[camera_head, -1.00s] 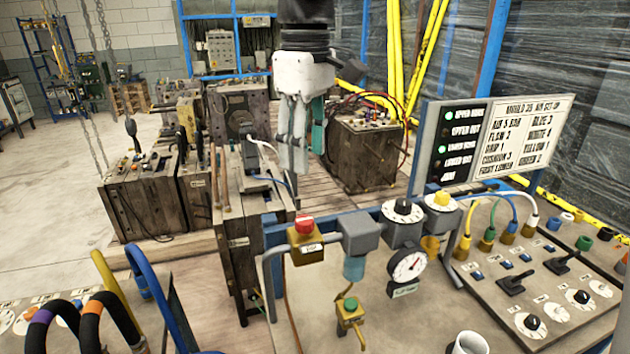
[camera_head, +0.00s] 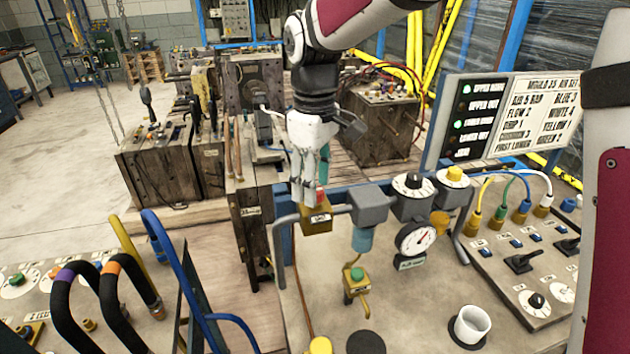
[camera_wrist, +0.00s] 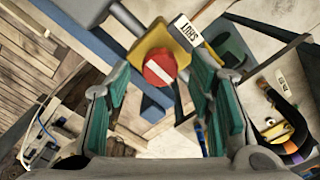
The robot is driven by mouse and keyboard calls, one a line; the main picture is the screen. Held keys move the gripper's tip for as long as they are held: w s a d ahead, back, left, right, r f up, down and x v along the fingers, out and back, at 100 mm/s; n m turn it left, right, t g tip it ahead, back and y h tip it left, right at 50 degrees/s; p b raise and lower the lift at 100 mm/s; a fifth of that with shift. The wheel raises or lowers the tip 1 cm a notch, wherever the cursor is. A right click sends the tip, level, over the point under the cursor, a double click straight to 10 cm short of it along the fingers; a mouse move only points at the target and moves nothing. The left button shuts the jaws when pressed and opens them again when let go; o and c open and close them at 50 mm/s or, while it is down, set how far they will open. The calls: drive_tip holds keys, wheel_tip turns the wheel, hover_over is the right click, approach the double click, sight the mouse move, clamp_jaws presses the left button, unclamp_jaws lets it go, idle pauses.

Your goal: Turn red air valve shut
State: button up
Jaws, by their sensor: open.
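The red air valve is a round red knob (camera_head: 321,197) on a brass block (camera_head: 316,220), at the near panel's pipework in the head view. My gripper (camera_head: 308,196) points down at it, its fingers hiding part of the knob. In the wrist view the red knob (camera_wrist: 160,69) carries a white bar slanting from upper left to lower right, and a white label (camera_wrist: 186,31) sits beside it on the yellow block. My gripper (camera_wrist: 163,80) is open, with one teal-padded finger on each side of the knob. Gaps show between pads and knob; the exact height is unclear.
A blue-grey block (camera_head: 369,206) and a pressure gauge (camera_head: 416,238) stand right of the valve. A green-button brass valve (camera_head: 356,282) is in front. A white cup (camera_head: 470,326) stands near the front edge. Black hoses (camera_head: 88,296) arch at left.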

drive_tip(key=shift+f, duration=0.6)
clamp_jaws()
